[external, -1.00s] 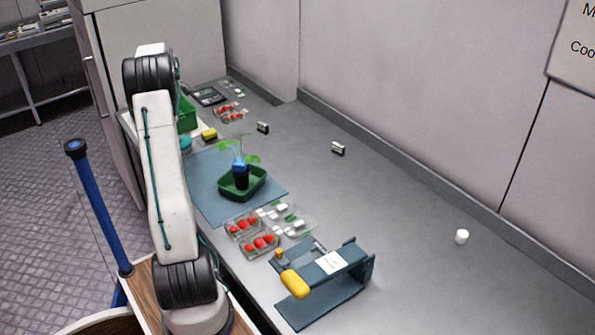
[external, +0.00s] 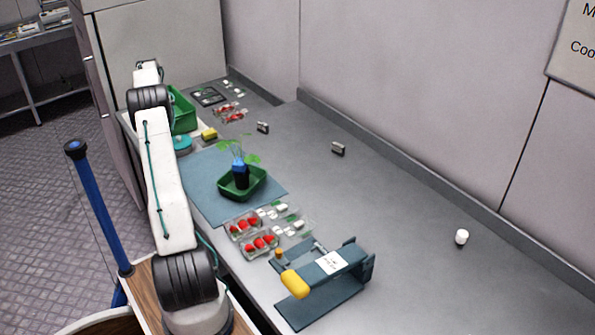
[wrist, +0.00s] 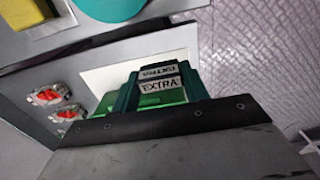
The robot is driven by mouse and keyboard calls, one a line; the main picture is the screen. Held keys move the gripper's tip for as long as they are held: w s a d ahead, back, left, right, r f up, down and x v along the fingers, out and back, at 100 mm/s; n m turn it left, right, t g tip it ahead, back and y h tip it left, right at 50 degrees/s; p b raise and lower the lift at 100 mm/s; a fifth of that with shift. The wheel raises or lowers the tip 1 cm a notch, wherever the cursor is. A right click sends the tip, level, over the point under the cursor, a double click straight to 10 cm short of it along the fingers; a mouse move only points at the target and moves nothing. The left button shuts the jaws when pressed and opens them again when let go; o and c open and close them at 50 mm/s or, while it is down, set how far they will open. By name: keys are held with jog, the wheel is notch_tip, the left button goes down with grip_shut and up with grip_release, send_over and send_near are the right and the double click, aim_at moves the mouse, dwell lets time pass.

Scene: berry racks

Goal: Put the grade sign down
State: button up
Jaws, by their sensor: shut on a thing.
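The grade sign (wrist: 159,84), a small plate reading "EXTRA", is between the dark teal fingers of my gripper (wrist: 158,92) in the wrist view. My gripper is shut on it. Part of a green crate (wrist: 106,103) shows behind and below the fingers. The same crate (external: 183,112) stands at the far end of the bench in the external view. My arm hides the gripper and the sign there. I cannot tell whether the sign touches anything below it.
A white sheet (wrist: 110,72) lies around the crate. A yellow sponge (external: 209,134) and teal disc (external: 182,144) are close by. Berry punnets (wrist: 50,94) lie left of the sheet. A potted plant in a green tray (external: 242,184) stands nearer on a blue mat.

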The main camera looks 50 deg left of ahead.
notch_tip(320, 180, down, 13)
jog(key=shift+r, duration=0.15)
dwell(0.4)
jog(key=o, duration=1)
jog(key=shift+c, duration=0.2)
notch_tip(320, 180, up, 12)
